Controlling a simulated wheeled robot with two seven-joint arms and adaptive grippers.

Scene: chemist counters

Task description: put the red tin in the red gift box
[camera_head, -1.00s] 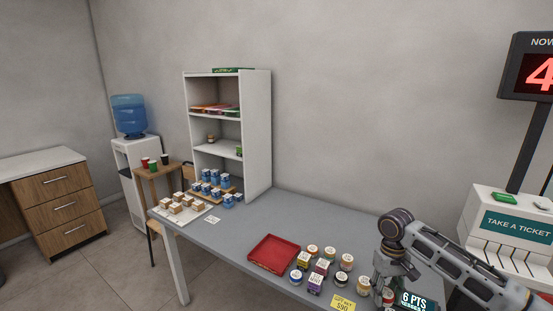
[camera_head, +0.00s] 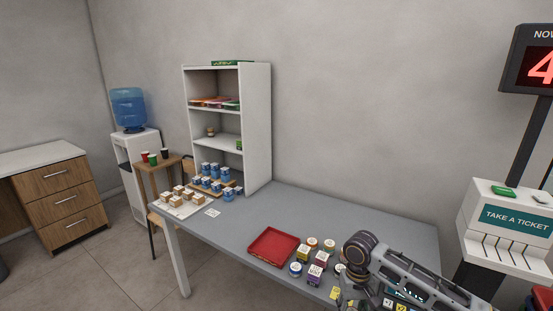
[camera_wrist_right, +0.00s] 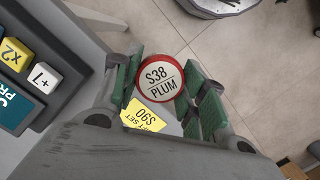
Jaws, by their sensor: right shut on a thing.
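The red tin (camera_wrist_right: 158,80) shows in the right wrist view as a round white lid reading "$38 PLUM" with a red rim. My right gripper (camera_wrist_right: 164,90) is shut on it, with green finger pads on either side. In the head view my right arm covers the tin, and the gripper is at the bottom edge, mostly hidden. The red gift box (camera_head: 273,246) is a shallow open red tray on the grey table, to the left of my right arm, and looks empty. My left gripper is in neither view.
Several small tins and jars (camera_head: 315,273) stand close to the red box's right side. A yellow price card (camera_wrist_right: 145,116) lies below the held tin. Blue-and-white boxes (camera_head: 210,180) stand at the table's far left. The table's back middle (camera_head: 330,215) is clear.

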